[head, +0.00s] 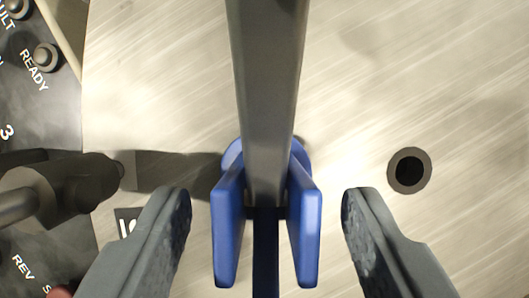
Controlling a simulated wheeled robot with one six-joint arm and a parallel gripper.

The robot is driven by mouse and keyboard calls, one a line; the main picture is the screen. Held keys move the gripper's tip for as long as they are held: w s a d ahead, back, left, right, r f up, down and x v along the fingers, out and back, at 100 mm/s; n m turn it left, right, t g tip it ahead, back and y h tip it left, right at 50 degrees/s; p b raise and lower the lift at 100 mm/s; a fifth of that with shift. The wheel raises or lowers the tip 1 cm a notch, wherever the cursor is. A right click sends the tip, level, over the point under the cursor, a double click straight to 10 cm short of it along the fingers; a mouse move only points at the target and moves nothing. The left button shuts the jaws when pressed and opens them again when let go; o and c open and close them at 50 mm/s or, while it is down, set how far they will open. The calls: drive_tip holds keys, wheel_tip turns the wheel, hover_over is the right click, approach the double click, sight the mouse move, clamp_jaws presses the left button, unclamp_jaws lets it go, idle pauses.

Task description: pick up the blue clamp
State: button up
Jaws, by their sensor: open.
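The blue clamp (228,230) is in the lower middle of the head view. Its two blue prongs stand on either side of a grey metal bar (266,90) that comes down from the top of the picture. A rounded blue part shows behind the bar. My gripper (267,215) is open, with one dark finger to the left of the clamp and one to the right. A gap shows between each finger and the clamp. The bar hides the clamp's middle, and its lower end runs out of the picture.
A brushed metal plate (450,70) fills the background, with a dark round hole (409,171) at right. A black panel (30,110) with white lettering and knobs is at left. A dark grey cylindrical fitting (75,187) juts in from the left edge, near my left finger.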

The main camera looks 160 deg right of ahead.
drive_tip(key=x, duration=0.2)
drive_tip(key=shift+w+f, duration=0.1)
drive_tip(key=shift+f, duration=0.25)
drive_tip(key=shift+r, duration=0.1)
drive_tip(key=c, duration=1.1)
wheel_tip(320, 180, up, 18)
